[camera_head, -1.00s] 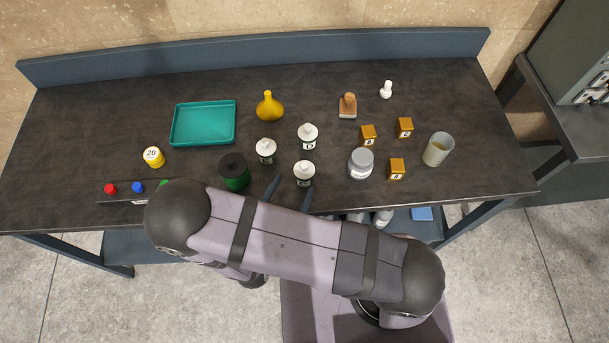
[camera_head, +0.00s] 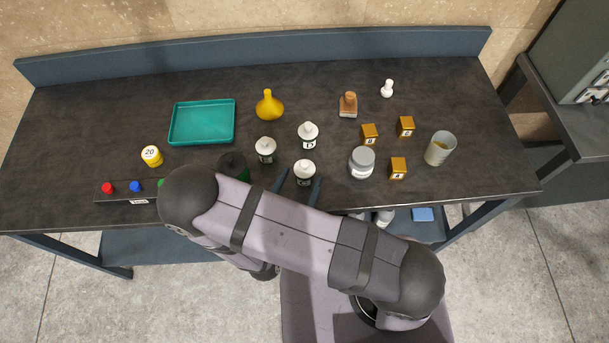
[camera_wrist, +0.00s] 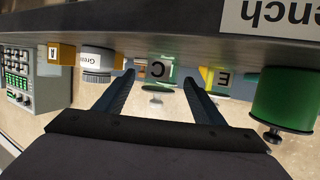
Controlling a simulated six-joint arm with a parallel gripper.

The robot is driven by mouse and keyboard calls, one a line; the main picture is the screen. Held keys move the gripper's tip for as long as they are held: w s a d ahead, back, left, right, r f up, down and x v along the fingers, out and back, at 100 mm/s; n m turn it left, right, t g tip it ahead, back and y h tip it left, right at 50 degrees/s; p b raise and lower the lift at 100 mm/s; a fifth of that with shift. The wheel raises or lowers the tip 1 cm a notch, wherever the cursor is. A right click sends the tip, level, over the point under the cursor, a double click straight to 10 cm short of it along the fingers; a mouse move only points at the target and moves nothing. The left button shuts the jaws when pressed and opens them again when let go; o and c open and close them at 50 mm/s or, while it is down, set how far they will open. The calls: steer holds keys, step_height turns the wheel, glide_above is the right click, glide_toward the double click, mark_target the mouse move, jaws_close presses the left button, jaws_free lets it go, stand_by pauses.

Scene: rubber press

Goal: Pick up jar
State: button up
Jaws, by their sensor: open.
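A grey-lidded jar (camera_head: 362,164) stands upright on the dark bench, right of my gripper. In the upside-down wrist view the jar (camera_wrist: 97,62) is at the left, with a white label partly reading "Green". My gripper (camera_head: 300,183) is open at the bench's front edge, apart from the jar. In the wrist view its fingers (camera_wrist: 155,88) spread below a small item marked C (camera_wrist: 160,71). This white-topped item (camera_head: 304,172) stands just beyond the fingertips in the head view. Nothing is held.
A dark green canister (camera_head: 232,164) stands left of my gripper, partly hidden by my arm. Two more white-topped items (camera_head: 265,150) (camera_head: 308,135) stand behind. Lettered orange blocks (camera_head: 398,168) and a beaker (camera_head: 440,149) are right of the jar. A teal tray (camera_head: 171,138) lies at back left.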

mark_target(301, 180)
steer(key=shift+w+d+f+b, duration=0.4)
steer(key=shift+w+f, duration=0.25)
steer(key=shift+w, duration=0.3)
steer(key=shift+x, duration=0.8)
steer(key=shift+r, duration=0.15)
steer(key=shift+c, duration=0.3)
steer(key=c, duration=1.2)
step_height(301, 180, up, 10)
steer(key=p, duration=0.8)
